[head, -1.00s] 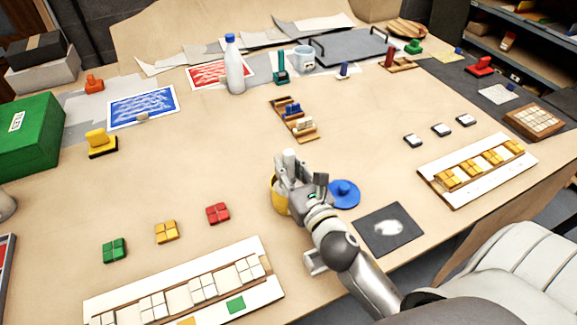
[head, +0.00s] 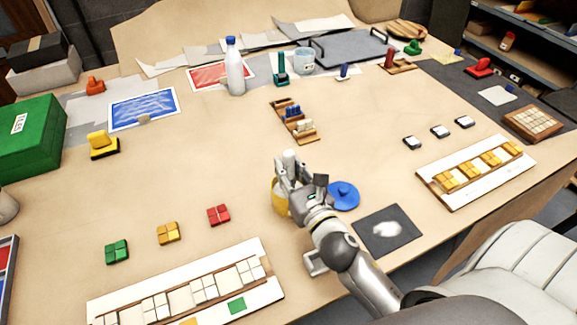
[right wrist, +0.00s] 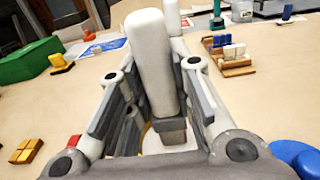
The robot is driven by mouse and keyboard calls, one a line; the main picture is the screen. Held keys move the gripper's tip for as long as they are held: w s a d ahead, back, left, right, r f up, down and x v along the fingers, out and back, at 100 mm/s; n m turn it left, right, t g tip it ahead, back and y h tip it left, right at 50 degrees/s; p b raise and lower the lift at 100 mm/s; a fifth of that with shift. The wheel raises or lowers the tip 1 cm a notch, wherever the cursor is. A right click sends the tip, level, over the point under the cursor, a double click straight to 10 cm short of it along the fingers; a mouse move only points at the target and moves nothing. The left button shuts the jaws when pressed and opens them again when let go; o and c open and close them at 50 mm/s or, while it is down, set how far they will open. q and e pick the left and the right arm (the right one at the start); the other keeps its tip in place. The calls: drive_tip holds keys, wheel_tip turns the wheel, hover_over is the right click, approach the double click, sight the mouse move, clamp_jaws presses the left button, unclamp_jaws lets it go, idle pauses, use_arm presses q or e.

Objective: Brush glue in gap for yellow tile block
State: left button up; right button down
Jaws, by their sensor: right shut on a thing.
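My right gripper (head: 291,172) is shut on a brush (right wrist: 160,60) with a thick white handle and a grey lower part. It is over a yellow pot (head: 279,197) with white contents; whether the brush tip touches the glue is hidden. The yellow tile block (head: 168,233) lies on the table between the green block (head: 117,251) and the red block (head: 218,214). The white mosaic panel (head: 262,295) lies at the front, with white tile blocks, gaps in its row, and green and yellow squares along its near edge. My left gripper is not in view.
A blue lid (head: 343,195) and a dark mat (head: 389,230) with a white patch lie right of the pot. A second panel (head: 522,165) with yellow tiles lies further right. A wooden rack (head: 303,136) stands behind. The table between pot and front panel is clear.

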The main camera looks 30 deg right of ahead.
sight(289, 152)
drive_tip(key=shift+r+p, duration=2.9)
drive_tip(key=shift+r, duration=0.3)
drive_tip(key=shift+f, duration=0.1)
drive_tip(key=s+a+f+b, duration=0.1)
drive_tip(key=s+a+b, duration=0.1)
drive_tip(key=s, duration=0.3)
drive_tip(key=s+a+f+y+b, duration=0.1)
drive_tip(key=s+a+f+b, duration=0.1)
drive_tip(key=s, duration=0.4)
drive_tip(key=a+b, duration=0.1)
drive_tip(key=b, duration=0.1)
drive_tip(key=shift+s+f+n+b, duration=0.25)
drive_tip(key=shift+f+n+b, duration=0.05)
